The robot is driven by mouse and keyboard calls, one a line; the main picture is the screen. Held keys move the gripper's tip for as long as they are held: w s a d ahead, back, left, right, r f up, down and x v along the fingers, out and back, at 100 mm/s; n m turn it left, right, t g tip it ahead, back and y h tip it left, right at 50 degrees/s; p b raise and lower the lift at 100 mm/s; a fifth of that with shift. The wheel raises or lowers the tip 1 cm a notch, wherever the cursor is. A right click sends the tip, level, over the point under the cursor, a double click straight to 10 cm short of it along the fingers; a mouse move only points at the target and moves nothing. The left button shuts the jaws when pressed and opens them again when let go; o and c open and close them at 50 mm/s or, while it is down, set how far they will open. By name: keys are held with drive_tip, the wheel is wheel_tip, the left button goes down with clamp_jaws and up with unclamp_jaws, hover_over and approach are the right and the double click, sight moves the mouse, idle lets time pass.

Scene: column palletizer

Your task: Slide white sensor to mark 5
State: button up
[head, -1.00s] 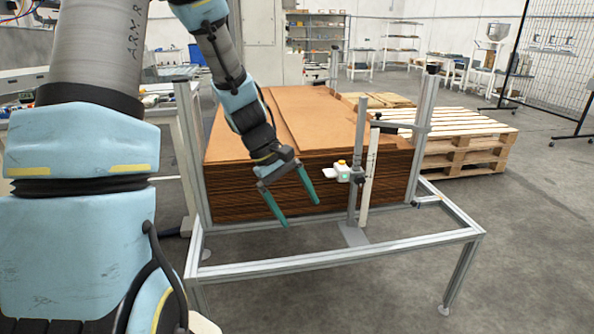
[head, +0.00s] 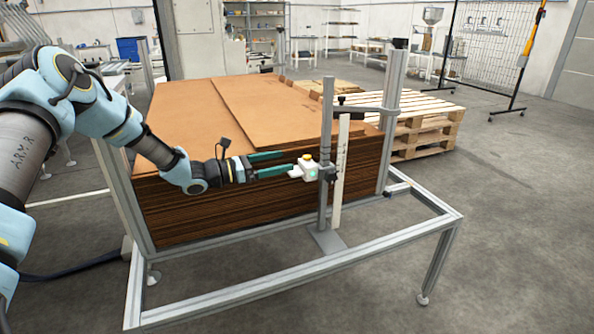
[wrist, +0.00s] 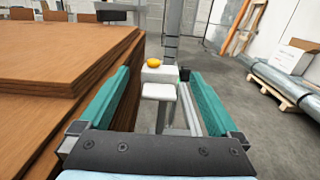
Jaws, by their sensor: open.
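The white sensor (head: 308,171) has an orange top and a green light, and it is clamped on an upright metal post (head: 326,120). A pale scale strip (head: 341,170) stands beside the post; its marks are too small to read. My gripper (head: 270,164) is open, with its green fingers pointing right at the sensor's left side. In the wrist view the sensor (wrist: 160,72) and its white tab lie ahead, between the two fingers (wrist: 160,95). I cannot tell whether the fingers touch it.
A tall stack of brown cardboard sheets (head: 235,205) stands right behind the post. A grey metal frame (head: 300,282) surrounds the stack's front. Wooden pallets (head: 425,120) stand behind on the right. The floor at the front right is clear.

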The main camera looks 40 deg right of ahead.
sight(303, 177)
drive_tip(key=s+d+f, duration=0.1)
drive_tip(key=d, duration=0.1)
drive_tip(key=s+d+f+p, duration=0.1)
drive_tip(key=d+f, duration=0.1)
drive_tip(key=s+d+f, duration=0.1)
drive_tip(key=d, duration=0.2)
drive_tip(key=shift+f, duration=0.25)
clamp_jaws()
idle(0.7)
